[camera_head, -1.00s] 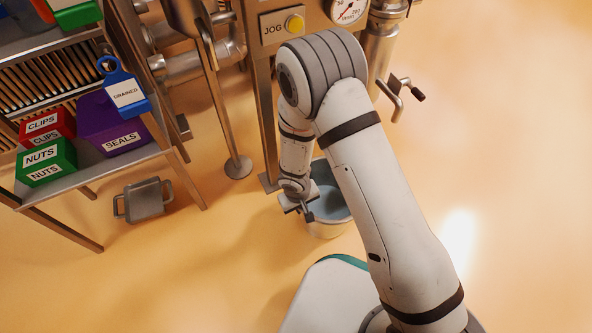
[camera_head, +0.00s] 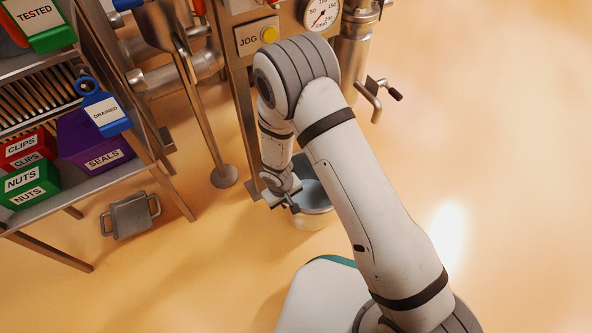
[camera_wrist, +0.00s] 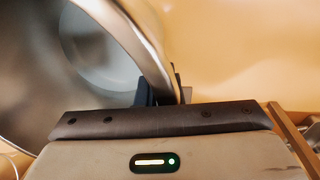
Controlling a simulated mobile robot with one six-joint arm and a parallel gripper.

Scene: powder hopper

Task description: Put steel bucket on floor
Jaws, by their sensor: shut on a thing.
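The steel bucket (camera_head: 316,200) is low beside the frame leg, partly hidden behind my arm. I cannot tell whether its base touches the floor (camera_head: 480,170). My gripper (camera_head: 296,207) is at the bucket's left rim. In the wrist view the bucket (camera_wrist: 75,60) fills the upper left, with its shiny inside wall and paler bottom showing. In that view my gripper (camera_wrist: 165,95) is shut on the bucket's rim, with dark fingers around the wall. The bucket looks empty.
A shelf rack at left holds a purple SEALS bin (camera_head: 90,140), a green NUTS bin (camera_head: 30,185) and a blue DRAINED tag (camera_head: 103,108). A grey two-handled container (camera_head: 130,215) stands on the floor. The right floor is clear.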

